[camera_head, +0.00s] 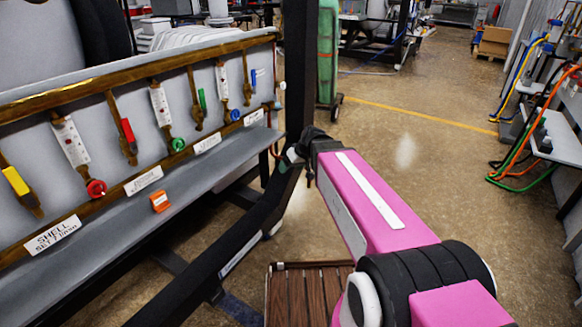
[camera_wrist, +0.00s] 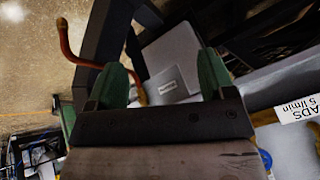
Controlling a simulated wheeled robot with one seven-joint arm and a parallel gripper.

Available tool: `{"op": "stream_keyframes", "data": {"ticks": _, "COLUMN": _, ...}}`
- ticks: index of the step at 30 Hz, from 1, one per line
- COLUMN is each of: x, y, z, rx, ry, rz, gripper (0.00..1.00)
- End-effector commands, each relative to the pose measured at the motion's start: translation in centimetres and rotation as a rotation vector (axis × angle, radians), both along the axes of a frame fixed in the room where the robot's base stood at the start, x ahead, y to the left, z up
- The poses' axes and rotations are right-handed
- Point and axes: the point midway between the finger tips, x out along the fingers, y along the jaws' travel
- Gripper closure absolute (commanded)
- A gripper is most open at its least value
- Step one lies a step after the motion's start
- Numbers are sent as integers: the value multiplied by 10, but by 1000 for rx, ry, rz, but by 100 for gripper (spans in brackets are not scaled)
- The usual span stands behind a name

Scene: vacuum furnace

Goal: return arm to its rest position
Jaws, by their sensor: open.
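My gripper (camera_wrist: 162,78) shows in the wrist view as two green fingers standing apart on a dark bar. It is open, and nothing is held between the fingers. Behind the gap are a grey box with a small label plate (camera_wrist: 166,84) and a dark post (camera_wrist: 103,45). In the head view my pink arm reaches from the bottom right up to the middle. Its far end is close to the dark upright post (camera_head: 298,75) of the panel frame; the fingers cannot be made out clearly there.
The grey panel (camera_head: 225,150) at left carries several valves with coloured handles and labels. An orange block (camera_head: 159,202) sits on its ledge (camera_head: 110,235). A wooden slatted surface (camera_head: 305,295) is below my arm. A bench with coloured hoses (camera_head: 560,130) stands at right. Open floor (camera_head: 440,170) lies between.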

Motion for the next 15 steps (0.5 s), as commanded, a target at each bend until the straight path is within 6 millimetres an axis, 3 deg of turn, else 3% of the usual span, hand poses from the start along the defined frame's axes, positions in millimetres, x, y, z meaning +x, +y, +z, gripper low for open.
{"op": "stream_keyframes", "data": {"ticks": 15, "x": -8, "y": -11, "z": -9, "rx": -22, "ry": 29, "rz": -30, "gripper": 24}}
